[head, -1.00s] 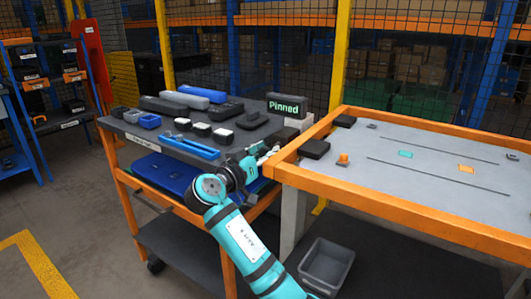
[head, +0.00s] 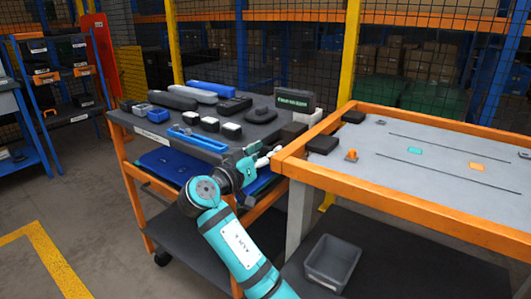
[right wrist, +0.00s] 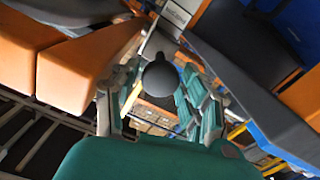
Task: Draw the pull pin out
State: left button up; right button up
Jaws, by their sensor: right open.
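A dark round knob (right wrist: 160,78), which looks like the pull pin's head, shows in the right wrist view between the fingers. My right gripper (right wrist: 160,98) is open, with one finger on each side of the knob. I cannot tell whether the fingers touch it. In the head view my right gripper (head: 265,160) is at the grey cart top's (head: 160,128) near right corner, beside the orange-framed table. The pin itself is hidden there. A dark display box (head: 293,102) stands at the cart's back right, its small text unreadable. My left gripper is out of view.
The orange-framed table (head: 400,205) stands close on the right of my gripper. A blue tray-like frame (head: 197,139), small blocks and long cases lie on the cart. Floor is clear at left.

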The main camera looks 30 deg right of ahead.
jog(key=v, duration=1.2)
jog(key=shift+f, duration=0.1)
